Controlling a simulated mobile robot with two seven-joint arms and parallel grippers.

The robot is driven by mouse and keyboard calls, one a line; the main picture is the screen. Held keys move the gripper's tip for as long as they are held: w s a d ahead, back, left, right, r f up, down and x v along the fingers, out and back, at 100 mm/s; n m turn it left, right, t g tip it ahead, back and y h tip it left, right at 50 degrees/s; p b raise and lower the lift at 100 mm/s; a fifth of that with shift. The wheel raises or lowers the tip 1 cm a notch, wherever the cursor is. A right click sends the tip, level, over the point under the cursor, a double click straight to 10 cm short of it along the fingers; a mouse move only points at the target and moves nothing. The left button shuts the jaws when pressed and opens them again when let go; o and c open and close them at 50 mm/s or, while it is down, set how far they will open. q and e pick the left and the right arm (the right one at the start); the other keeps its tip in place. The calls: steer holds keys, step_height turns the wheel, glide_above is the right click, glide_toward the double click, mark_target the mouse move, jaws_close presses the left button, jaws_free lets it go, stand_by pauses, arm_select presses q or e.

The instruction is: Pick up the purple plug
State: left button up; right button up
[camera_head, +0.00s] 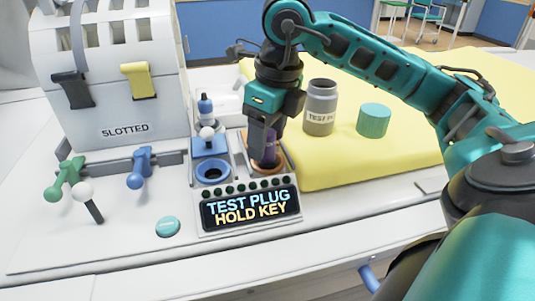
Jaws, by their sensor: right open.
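The purple plug (271,146) stands upright in the orange-ringed socket (278,166) of the white test panel. My right gripper (263,150) points down over it, with its dark fingers beside the plug and hiding part of it. The gripper is open, and I cannot tell whether a finger touches the plug. My left gripper is out of view.
A blue ring socket (213,171) and a blue plug (207,130) are left of the gripper. The display (249,209) reads "TEST PLUG HOLD KEY". A grey jar (321,107) and teal cylinder (373,120) stand on the yellow pad (345,169). A slotted white housing (118,107) rises left.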

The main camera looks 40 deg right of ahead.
steer(key=shift+w+f, duration=0.1)
steer(key=shift+f, duration=0.7)
steer(key=shift+c, duration=0.2)
jaws_close()
